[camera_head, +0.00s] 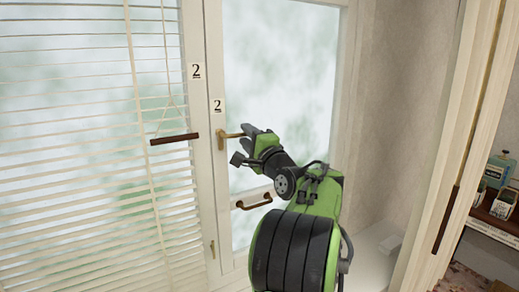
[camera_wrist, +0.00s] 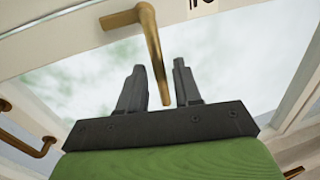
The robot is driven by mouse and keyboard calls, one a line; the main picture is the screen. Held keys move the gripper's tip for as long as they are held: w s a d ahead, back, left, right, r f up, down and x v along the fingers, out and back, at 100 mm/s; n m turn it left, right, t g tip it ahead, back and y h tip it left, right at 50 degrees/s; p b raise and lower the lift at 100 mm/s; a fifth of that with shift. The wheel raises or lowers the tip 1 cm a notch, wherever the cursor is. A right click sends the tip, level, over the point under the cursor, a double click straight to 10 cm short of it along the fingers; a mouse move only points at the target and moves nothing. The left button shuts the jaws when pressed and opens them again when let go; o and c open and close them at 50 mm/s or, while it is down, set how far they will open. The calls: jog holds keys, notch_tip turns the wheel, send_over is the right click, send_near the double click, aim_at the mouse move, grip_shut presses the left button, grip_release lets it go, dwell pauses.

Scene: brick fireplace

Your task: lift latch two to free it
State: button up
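Latch two is a brass lever handle (camera_head: 231,135) on the white window frame, just below a label reading 2 (camera_head: 217,105). In the head view its lever points right, toward my gripper (camera_head: 254,137). In the wrist view the brass latch (camera_wrist: 152,45) bends down, and its free end lies between my two dark fingers. My gripper (camera_wrist: 158,66) is open, with one finger on each side of the lever. Small gaps show beside it, and whether either finger touches it I cannot tell.
White blinds (camera_head: 85,150) with a dark wooden bar (camera_head: 174,139) hang at the left. A wall (camera_head: 400,100) stands at the right, with a shelf of small boxes (camera_head: 500,171) beyond it.

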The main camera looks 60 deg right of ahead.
jog(key=b+v, duration=0.3)
jog(key=v, duration=1.1)
jog(key=shift+s+a, duration=0.1)
jog(key=shift+a, duration=0.05)
